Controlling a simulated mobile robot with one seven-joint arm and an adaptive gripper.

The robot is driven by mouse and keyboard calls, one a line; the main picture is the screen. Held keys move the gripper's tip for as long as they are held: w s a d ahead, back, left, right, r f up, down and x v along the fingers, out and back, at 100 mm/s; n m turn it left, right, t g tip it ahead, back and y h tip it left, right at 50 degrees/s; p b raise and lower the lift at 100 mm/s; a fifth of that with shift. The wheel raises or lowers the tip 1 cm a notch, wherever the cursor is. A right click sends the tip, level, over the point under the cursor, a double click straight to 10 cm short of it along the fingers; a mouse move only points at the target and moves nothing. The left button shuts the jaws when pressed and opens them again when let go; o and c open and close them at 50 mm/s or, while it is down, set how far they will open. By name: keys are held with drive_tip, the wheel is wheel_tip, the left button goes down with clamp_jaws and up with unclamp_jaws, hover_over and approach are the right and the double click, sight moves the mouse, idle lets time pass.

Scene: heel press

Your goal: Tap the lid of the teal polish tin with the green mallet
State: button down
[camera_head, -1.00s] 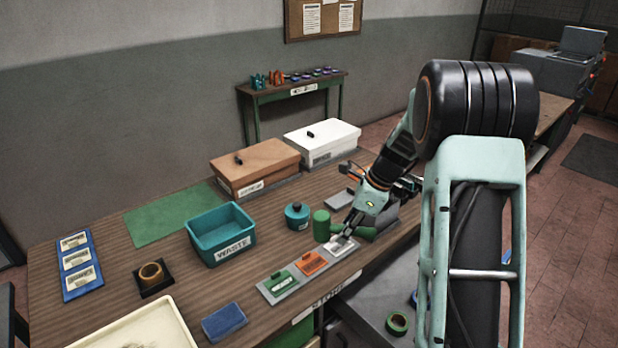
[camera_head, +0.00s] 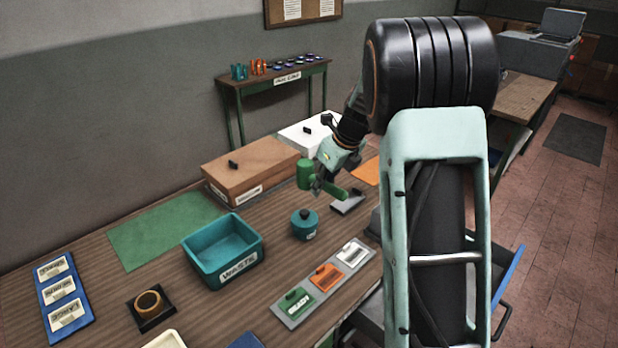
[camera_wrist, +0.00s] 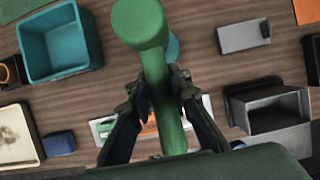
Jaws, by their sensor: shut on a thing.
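The green mallet (camera_head: 305,174) is in my gripper (camera_head: 322,186), which is shut on its handle. It is held up in the air, with its head to the left of the fingers. In the wrist view the mallet (camera_wrist: 165,95) runs between the two fingers (camera_wrist: 157,85), its head toward the top. The teal polish tin (camera_head: 305,229) stands upright on the bench, with a dark knob on its lid. In the head view the mallet appears above the tin, apart from it. In the wrist view the tin (camera_wrist: 173,46) is mostly hidden behind the mallet.
A teal waste bin (camera_head: 222,250) stands left of the tin. A grey panel with green, orange and white blocks (camera_head: 322,280) lies in front. Brown (camera_head: 250,170) and white (camera_head: 300,138) boxes stand behind. A grey plate (camera_head: 348,203) lies to the right.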

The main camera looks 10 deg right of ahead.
drive_tip(key=shift+w+a, duration=0.15)
drive_tip(key=shift+w, duration=0.15)
drive_tip(key=shift+f, duration=0.15)
wheel_tip(320, 180, down, 5)
drive_tip(key=b, duration=0.5)
wheel_tip(320, 180, down, 4)
drive_tip(key=b, duration=0.3)
wheel_tip(320, 180, up, 4)
drive_tip(key=p, duration=0.4)
drive_tip(key=shift+f+p, duration=0.1)
drive_tip(key=shift+p, duration=0.2)
drive_tip(key=shift+f, duration=0.1)
